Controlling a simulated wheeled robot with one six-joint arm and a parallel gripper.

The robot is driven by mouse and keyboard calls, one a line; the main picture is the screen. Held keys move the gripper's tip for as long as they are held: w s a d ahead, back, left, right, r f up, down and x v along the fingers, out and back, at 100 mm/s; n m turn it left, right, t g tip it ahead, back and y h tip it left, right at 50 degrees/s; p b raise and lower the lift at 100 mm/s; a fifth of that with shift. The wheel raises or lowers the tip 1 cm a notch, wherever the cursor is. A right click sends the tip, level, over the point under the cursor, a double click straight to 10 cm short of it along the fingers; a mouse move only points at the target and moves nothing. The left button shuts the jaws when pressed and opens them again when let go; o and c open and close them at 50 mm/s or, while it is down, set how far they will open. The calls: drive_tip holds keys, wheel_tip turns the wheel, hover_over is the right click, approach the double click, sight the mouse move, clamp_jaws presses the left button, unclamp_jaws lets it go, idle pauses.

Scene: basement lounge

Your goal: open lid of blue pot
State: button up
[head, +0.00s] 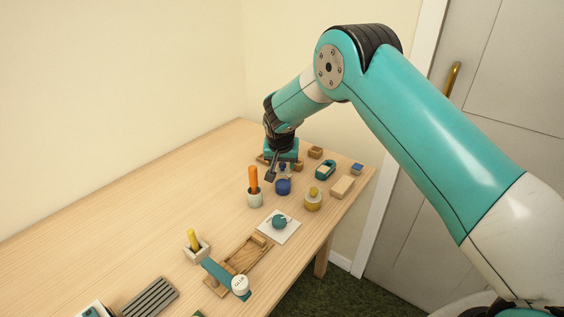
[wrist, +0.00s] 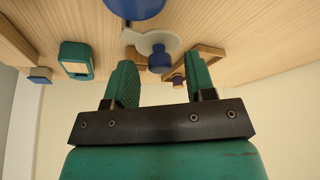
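The blue pot (head: 283,187) stands on the wooden table toward the far right end. In the wrist view the pot (wrist: 134,8) is cut off by the top edge. A pale round lid (wrist: 146,42) with a blue knob (wrist: 160,60) shows beside the pot, on its far side. I cannot tell whether the lid still touches the pot. My gripper (wrist: 160,70) is open, its two green fingers apart on either side of the knob with visible gaps. In the head view my gripper (head: 279,170) is just behind the pot and partly hides the lid.
A yellow-topped jar (head: 312,199), a teal box (head: 325,170) and a wooden block (head: 342,187) stand right of the pot. A cup with an orange stick (head: 254,197) is to the left. A teal pot on a white tile (head: 279,222) is nearer.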

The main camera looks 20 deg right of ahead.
drive_tip(key=v, duration=1.7)
drive_tip(key=shift+s+b, duration=0.2)
drive_tip(key=shift+b, duration=0.25)
drive_tip(key=shift+a+r, duration=0.15)
drive_tip(key=s+a+r+n+g+y+p, duration=0.1)
drive_tip(key=s+r+n, duration=0.3)
drive_tip(key=s, duration=0.8)
drive_tip(key=s+a+r+n+g+y+p, duration=0.1)
drive_tip(key=s+r+n+y+p, duration=0.2)
drive_tip(key=s, duration=1)
drive_tip(key=s+a+r+n+g+y+p, duration=0.1)
drive_tip(key=s+r+n, duration=0.3)
drive_tip(key=s, duration=0.8)
drive_tip(key=shift+s+r+n+g+y+p, duration=0.25)
drive_tip(key=shift+r+n+g+y+p, duration=0.15)
drive_tip(key=shift+r+g, duration=0.1)
drive_tip(key=shift+a, duration=0.1)
